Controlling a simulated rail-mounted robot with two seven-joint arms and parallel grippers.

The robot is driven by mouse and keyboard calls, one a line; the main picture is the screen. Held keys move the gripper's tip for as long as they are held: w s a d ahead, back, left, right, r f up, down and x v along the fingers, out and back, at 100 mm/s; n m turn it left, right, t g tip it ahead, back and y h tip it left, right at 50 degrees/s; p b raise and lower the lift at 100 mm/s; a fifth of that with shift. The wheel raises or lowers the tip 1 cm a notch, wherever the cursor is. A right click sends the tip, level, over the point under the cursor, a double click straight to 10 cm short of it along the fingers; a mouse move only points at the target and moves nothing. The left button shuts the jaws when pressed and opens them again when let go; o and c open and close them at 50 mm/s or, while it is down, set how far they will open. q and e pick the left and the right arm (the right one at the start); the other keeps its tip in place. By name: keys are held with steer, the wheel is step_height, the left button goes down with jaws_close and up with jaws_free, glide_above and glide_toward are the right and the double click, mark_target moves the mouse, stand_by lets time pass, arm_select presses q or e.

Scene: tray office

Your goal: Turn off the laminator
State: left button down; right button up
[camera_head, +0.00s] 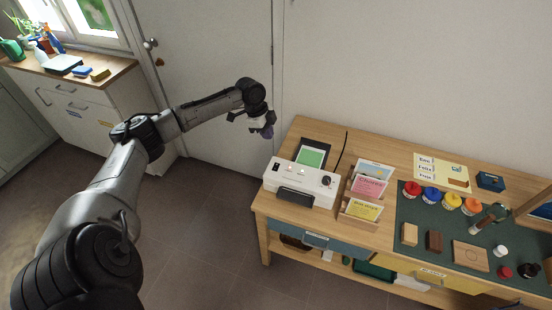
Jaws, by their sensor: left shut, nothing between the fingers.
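The laminator (312,184) is a white box with a dark slot at its front, at the left end of the wooden table. Its top has a small black switch (276,166) at the left, two small lights that look lit, and a round black knob (326,181) at the right. A sheet with a green picture (311,156) lies in a dark tray behind it. My left gripper (267,131) is shut and empty, in the air above and to the left of the laminator, apart from it. My right gripper is not in view.
A rack of colored cards (368,187) stands just right of the laminator. A green mat (455,238) with paint jars, blocks and a hammer-like tool covers the table's right part. A door (205,70) is behind my arm; a sink-side counter (75,72) is at left.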

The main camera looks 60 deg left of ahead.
arm_select(q)
steer(key=b, duration=0.2)
glide_toward(278, 165)
steer(key=x, duration=0.5)
steer(key=shift+w+d, duration=0.15)
steer(key=shift+d, duration=0.25)
steer(key=shift+f, duration=0.85)
steer(key=shift+a, duration=0.1)
